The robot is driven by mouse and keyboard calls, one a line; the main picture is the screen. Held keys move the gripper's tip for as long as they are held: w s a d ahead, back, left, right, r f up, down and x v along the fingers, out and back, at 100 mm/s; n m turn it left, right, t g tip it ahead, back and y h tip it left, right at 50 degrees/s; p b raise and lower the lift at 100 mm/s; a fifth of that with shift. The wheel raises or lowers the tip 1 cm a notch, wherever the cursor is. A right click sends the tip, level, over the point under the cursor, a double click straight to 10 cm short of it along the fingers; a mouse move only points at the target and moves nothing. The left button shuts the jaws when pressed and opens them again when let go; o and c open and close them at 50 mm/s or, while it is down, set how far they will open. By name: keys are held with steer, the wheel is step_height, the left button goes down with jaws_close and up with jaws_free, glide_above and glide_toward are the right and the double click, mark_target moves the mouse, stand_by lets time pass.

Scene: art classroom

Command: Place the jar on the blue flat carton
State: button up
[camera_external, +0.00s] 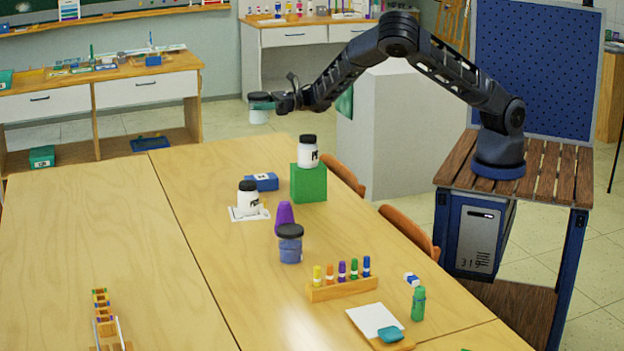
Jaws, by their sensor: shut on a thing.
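My gripper (263,103) is at the far end of the outstretched arm, shut on a jar (258,117) with a pale body and a dark lid. The jar is upright, in the air above and beyond the back of the table. The blue flat carton (262,181) lies on the table below, nearer the camera, with a small white label and a bare top. Other jars stand on the table: a white one (308,157) on a green block, a white one (248,202) on a paper sheet, and a blue one (290,249), all with dark lids.
The green block (309,187) stands just right of the carton. A purple cone-like piece (285,215), a marker rack (341,288) and a green bottle (418,303) are nearer the camera. Chairs (409,232) line the right edge. The table's left part (90,240) is mostly clear.

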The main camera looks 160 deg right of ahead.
steer(key=shift+s+d, duration=0.15)
steer(key=shift+s, duration=0.35)
steer(key=shift+s+f, duration=0.15)
steer(key=shift+f, duration=0.1)
glide_above(262, 177)
step_height(262, 177, down, 19)
steer(key=shift+s+d+f, duration=0.15)
steer(key=shift+f, duration=0.15)
steer(key=o, duration=1.1)
steer(key=shift+o, duration=0.2)
steer(key=v, duration=1.2)
